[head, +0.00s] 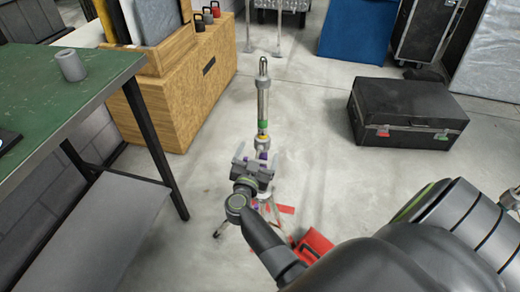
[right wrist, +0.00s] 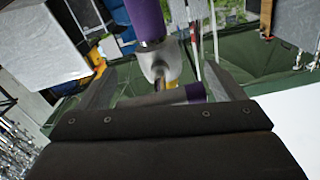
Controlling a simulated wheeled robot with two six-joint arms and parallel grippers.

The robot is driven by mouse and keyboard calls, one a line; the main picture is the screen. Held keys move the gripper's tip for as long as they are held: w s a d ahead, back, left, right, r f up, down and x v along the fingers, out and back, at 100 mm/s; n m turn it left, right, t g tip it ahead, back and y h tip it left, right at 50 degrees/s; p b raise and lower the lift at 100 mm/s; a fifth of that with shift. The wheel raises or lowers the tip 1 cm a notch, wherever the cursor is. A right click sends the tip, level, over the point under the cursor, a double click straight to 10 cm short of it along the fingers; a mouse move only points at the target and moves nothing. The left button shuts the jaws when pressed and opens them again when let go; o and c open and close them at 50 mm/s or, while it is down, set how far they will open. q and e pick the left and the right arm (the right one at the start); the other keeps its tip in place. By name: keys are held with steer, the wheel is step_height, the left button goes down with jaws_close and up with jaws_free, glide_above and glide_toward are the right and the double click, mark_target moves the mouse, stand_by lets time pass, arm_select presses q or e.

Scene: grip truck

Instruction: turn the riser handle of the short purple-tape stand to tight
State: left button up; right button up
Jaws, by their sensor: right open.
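The stand (head: 263,100) rises upright in the middle of the head view, with a green band and purple tape lower down. My right gripper (head: 254,166) is in front of its lower part and hides some of it. In the right wrist view the purple-taped tube (right wrist: 146,20) runs into a grey collar (right wrist: 158,60). A riser handle with a purple end (right wrist: 195,92) lies crosswise below the collar, between the jaws of my open right gripper (right wrist: 160,92). I cannot tell whether a finger touches it. My left gripper is not in view.
A green-topped table (head: 70,95) stands at the left, with a wooden cabinet (head: 185,95) behind it. A black case (head: 405,112) lies at the right. A red bag (head: 314,246) is by the stand's legs. The floor between stand and case is clear.

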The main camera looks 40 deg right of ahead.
steer(key=shift+w+d, duration=0.15)
steer(key=shift+d, duration=0.05)
steer(key=c, duration=1)
